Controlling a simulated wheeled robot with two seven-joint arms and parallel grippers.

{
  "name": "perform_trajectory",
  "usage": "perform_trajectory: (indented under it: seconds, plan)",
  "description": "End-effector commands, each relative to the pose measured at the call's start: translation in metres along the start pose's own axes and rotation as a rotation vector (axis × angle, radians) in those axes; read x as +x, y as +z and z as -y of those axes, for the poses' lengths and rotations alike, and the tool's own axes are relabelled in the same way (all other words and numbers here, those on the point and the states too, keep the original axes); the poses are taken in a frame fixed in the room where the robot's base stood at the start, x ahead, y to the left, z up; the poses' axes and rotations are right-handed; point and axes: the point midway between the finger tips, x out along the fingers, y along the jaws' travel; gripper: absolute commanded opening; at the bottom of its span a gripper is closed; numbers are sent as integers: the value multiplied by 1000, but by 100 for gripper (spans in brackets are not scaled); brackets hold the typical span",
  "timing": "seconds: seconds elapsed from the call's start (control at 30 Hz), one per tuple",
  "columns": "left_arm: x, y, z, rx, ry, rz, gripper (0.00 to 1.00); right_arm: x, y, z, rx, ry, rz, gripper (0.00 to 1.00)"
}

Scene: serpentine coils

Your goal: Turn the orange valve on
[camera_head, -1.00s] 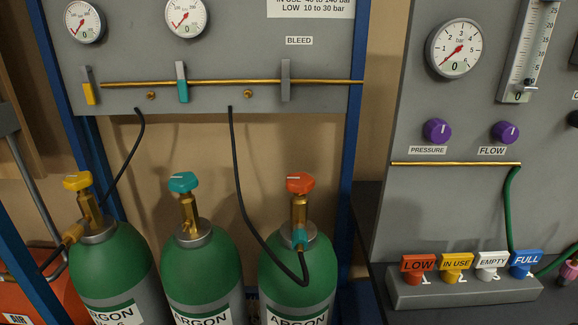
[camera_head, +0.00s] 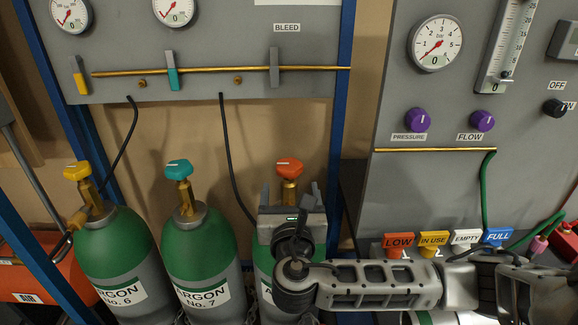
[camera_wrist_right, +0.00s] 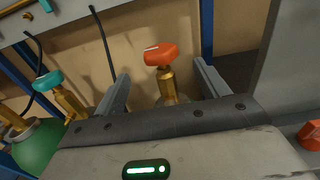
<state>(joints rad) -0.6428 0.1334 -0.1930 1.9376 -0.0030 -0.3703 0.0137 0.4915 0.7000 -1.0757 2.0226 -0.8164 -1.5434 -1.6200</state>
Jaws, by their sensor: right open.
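The orange valve (camera_head: 290,167) is a knob on a brass stem on top of the right-hand green argon cylinder (camera_head: 262,262). My right gripper (camera_head: 290,192) is in front of that cylinder, just below the knob, and hides the cylinder's neck and much of its body. In the right wrist view the orange knob (camera_wrist_right: 160,54) stands upright beyond the two fingers (camera_wrist_right: 162,85), between them and a little above their tips. The fingers are wide apart and hold nothing. Whether they touch the stem cannot be told. My left gripper is not in view.
Cylinders with a yellow valve (camera_head: 77,171) and a teal valve (camera_head: 179,169) stand to the left. A grey gauge panel (camera_head: 215,50) hangs behind. A blue post (camera_head: 340,120) rises right of the orange valve. Tags, including a LOW tag (camera_head: 398,241), stand behind my right arm.

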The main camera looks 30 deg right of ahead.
Motion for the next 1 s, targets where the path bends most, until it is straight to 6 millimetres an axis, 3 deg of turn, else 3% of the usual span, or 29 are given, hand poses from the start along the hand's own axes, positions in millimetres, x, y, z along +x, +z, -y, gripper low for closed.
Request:
perform_trajectory:
  seconds: [0.2,0.4,0.6,0.87,1.0]
  plan:
    - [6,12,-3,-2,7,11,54,49,-4,1,1,-3,2,74]
    - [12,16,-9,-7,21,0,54,80,-4,0,2,-2,0,74]
    - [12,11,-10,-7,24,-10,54,92,-2,0,2,0,-2,74]
    - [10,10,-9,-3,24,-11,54,93,-1,0,2,1,-3,74]
    - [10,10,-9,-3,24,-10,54,93,-1,0,2,1,-3,40]
